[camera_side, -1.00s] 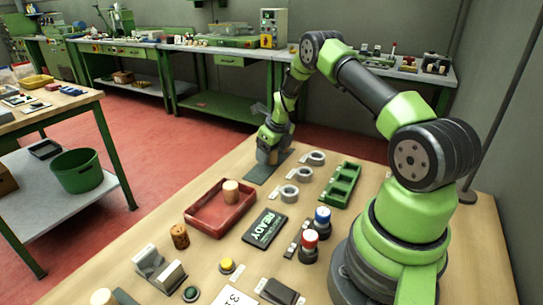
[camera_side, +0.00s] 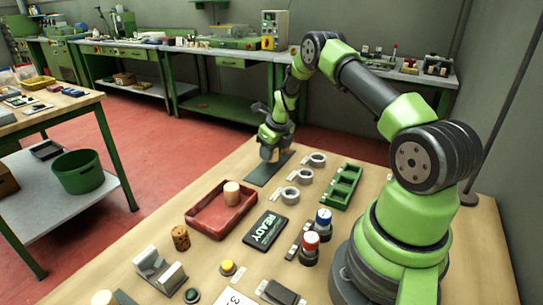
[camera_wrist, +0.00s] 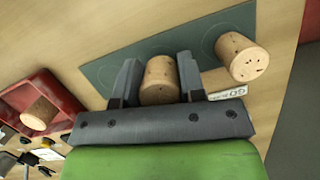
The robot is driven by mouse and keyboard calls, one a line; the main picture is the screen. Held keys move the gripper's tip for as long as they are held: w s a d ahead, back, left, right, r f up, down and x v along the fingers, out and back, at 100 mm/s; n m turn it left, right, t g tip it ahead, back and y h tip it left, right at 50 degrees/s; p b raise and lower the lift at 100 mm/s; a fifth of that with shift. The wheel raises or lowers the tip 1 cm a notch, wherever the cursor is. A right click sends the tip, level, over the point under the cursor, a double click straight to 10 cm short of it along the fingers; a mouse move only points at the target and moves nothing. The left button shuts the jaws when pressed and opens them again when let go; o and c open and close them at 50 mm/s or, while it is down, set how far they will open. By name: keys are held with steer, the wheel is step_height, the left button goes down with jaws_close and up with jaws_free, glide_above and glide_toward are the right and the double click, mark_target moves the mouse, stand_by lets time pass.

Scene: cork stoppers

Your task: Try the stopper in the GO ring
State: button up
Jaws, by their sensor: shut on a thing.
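My gripper (camera_wrist: 153,82) is shut on a cork stopper (camera_wrist: 160,80), held between its two grey fingers over the grey-green mat (camera_wrist: 105,70). In the side view my gripper (camera_side: 270,153) is at the far end of the table, above the dark mat (camera_side: 262,175). I cannot tell whether the held stopper touches the mat. A second stopper (camera_wrist: 242,57) stands just right of the fingers in the wrist view.
A red tray (camera_side: 205,222) holds one pale stopper (camera_side: 232,193). A darker cork (camera_side: 180,238) stands left of it. A green compartment rack (camera_side: 343,186) lies right of the rings. A READY panel (camera_side: 265,230), red (camera_side: 310,243) and blue (camera_side: 323,219) topped items, and a V-shaped block (camera_side: 160,270) are nearer.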

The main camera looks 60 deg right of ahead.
steer(key=v, duration=0.2)
steer(key=w+v, duration=0.1)
steer(key=v, duration=0.2)
steer(key=d+v, duration=0.1)
steer(key=v, duration=0.1)
steer(key=shift+w+r, duration=0.1)
steer(key=shift+r, duration=0.45)
steer(key=s+d, duration=0.6)
steer(key=s, duration=0.4)
steer(key=shift+s+d+f, duration=0.1)
steer(key=shift+s+f, duration=0.05)
steer(key=shift+f, duration=1.4)
steer(key=shift+s+d+f, duration=0.1)
steer(key=shift+s+f, duration=0.05)
steer(key=shift+f, duration=1.4)
steer(key=shift+f, duration=0.7)
steer(key=o, duration=1)
steer(key=shift+a, duration=0.2)
steer(key=shift+a+f, duration=0.1)
